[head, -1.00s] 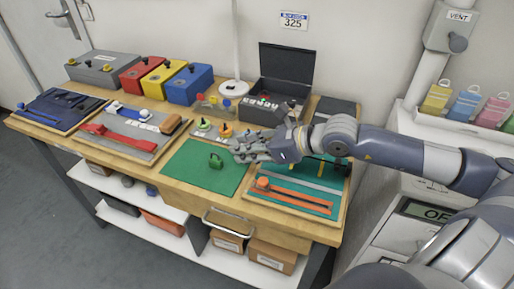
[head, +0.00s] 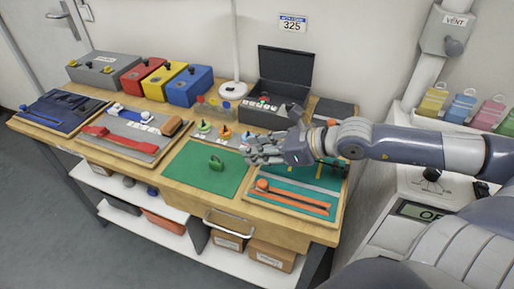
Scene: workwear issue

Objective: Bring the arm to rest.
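My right gripper (head: 262,151) reaches in from the right and hangs above the bench, over the gap between the green mat and the teal board. Its fingers look spread apart, and I see nothing held between them. My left gripper does not show in the head view.
The wooden bench (head: 228,206) carries a teal board (head: 288,204) with orange straps, a grey tray (head: 112,143), coloured boxes (head: 188,86) and an open black case (head: 285,75) behind the gripper. A cabinet with a display (head: 420,210) stands at the right. The green mat's front is clear.

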